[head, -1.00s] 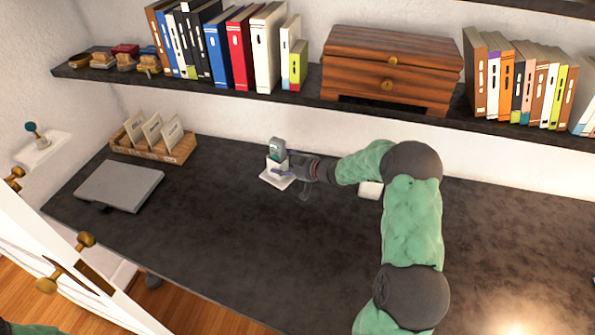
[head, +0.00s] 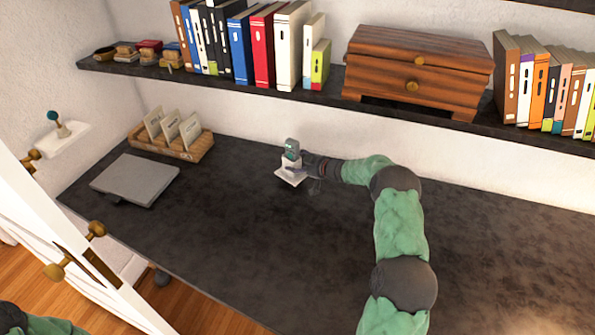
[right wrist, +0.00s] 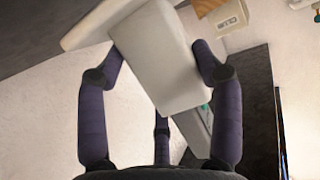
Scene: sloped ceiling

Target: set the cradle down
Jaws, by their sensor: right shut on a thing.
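The white cradle (head: 287,178) is over the back part of the dark desk, left of the picture's middle. A grey-green handset (head: 292,149) stands up in it. In the right wrist view the cradle's white body (right wrist: 165,60) lies between my fingers, turned at an angle. Its flat base plate (right wrist: 95,25) is at the upper left. My right gripper (head: 301,168) is shut on the cradle from the right. I cannot tell whether the base touches the desk. My left gripper is out of view; only a bit of green arm shows at the lower left.
A closed grey laptop (head: 135,181) and a wooden card box (head: 190,150) are to the left on the desk (head: 260,245). A shelf (head: 230,88) with books and a wooden chest (head: 415,75) hangs above. The front middle of the desk is bare.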

